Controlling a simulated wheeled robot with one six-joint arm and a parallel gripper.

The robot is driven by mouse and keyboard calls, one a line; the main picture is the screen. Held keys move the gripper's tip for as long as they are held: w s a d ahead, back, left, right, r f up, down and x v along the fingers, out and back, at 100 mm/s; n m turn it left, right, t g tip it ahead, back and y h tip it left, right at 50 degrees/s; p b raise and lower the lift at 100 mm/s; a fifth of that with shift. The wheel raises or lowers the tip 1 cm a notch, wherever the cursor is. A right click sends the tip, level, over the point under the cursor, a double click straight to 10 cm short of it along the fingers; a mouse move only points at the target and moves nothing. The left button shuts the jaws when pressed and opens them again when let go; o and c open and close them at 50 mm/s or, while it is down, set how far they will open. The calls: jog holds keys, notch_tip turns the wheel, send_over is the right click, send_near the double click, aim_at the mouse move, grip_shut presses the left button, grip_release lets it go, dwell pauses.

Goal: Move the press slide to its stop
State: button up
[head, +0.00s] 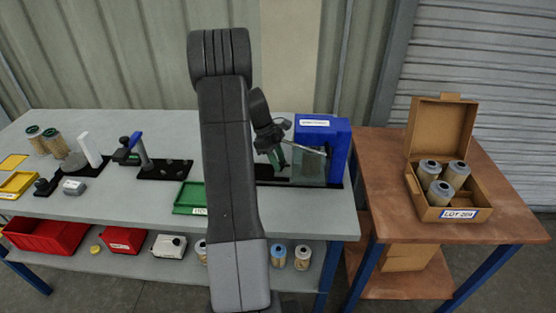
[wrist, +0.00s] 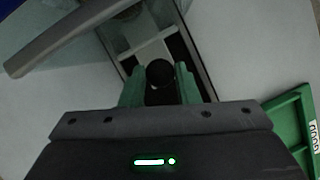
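The press (head: 338,140), a blue housing with a clear guard, stands at the right end of the grey bench on a black base. My gripper (head: 277,160) is at its left side, low and pointing down. In the wrist view, the green fingertips of my gripper (wrist: 160,92) stand on both sides of a round black knob (wrist: 160,72), which seems to belong to the press slide. The knob fills most of the gap; I cannot tell whether the fingers press on it. A light slide plate (wrist: 150,50) lies in a dark channel beyond the knob. My arm hides part of the bench.
A green tray (head: 189,197) lies on the bench left of my arm and shows at the right in the wrist view (wrist: 290,125). A grey bar (wrist: 65,40) crosses the upper left there. A carton (head: 440,185) with filter cartridges stands on the brown table.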

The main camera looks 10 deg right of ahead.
grip_shut()
jog(key=w+a, duration=0.1)
jog(key=a, duration=0.3)
jog(key=w+a+p, duration=0.1)
jog(key=a, duration=0.3)
jog(key=w+a, duration=0.2)
jog(key=a, duration=0.2)
jog(key=shift+a, duration=0.35)
jog(key=shift+o, duration=1.1)
grip_release()
jog(key=o, duration=0.4)
jog(key=shift+a, duration=0.25)
jog(key=shift+d+r, duration=0.1)
jog(key=v, duration=1.3)
jog(key=shift+r+b, duration=0.35)
jog(key=shift+f, duration=0.1)
